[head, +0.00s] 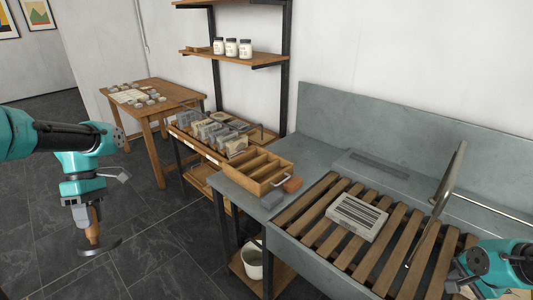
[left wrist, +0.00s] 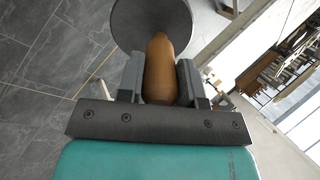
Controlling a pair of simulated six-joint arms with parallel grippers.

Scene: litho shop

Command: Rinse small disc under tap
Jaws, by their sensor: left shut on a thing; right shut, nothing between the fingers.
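The small disc (head: 101,247) is dark, round and flat, with a brown wooden handle (head: 93,225). My left gripper (head: 88,212) is shut on the handle, with the disc hanging below over the floor, left of the sink. In the left wrist view the handle (left wrist: 160,70) sits between both fingers, and the disc (left wrist: 150,18) is beyond it, partly cut off. My right arm shows at the lower right; its fingers are out of frame. No tap is clearly recognisable; a thin tilted grey piece (head: 446,190) and a metal pipe (head: 497,214) stand at the sink.
A grey sink (head: 300,255) with wooden slats carries a stone slab (head: 357,216). Left of it are a wooden divided tray (head: 250,172), a reddish block (head: 292,184) and a rack of stones. A white bucket (head: 252,262) stands below. Floor around my left gripper is clear.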

